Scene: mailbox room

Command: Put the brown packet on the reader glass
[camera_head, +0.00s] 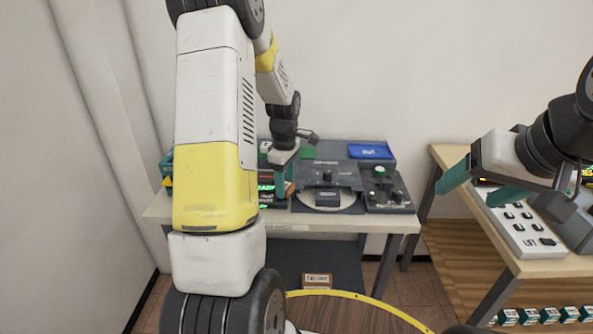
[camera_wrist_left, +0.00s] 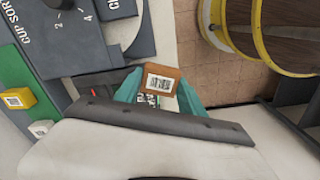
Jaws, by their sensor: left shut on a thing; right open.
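The brown packet (camera_wrist_left: 161,80), with a white barcode label, shows in the left wrist view. It sits between the teal fingers of my left gripper (camera_wrist_left: 160,86), which is shut on it. In the head view my left gripper (camera_head: 279,178) is over the left part of the grey desk, and my own arm hides part of that area. A dark panel with green and white marks (camera_wrist_left: 148,99) lies just behind the packet in the wrist view. I cannot tell for certain which surface is the reader glass. My right gripper (camera_head: 466,194) is open and empty at the right.
A dial machine with a pale round plate (camera_head: 345,207) carries a dark labelled block (camera_head: 327,198). A control box (camera_head: 384,190) and a blue tray (camera_head: 370,151) are beside it. A white keypad (camera_head: 522,232) lies on the right table. A small carton (camera_head: 317,280) is below the desk.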

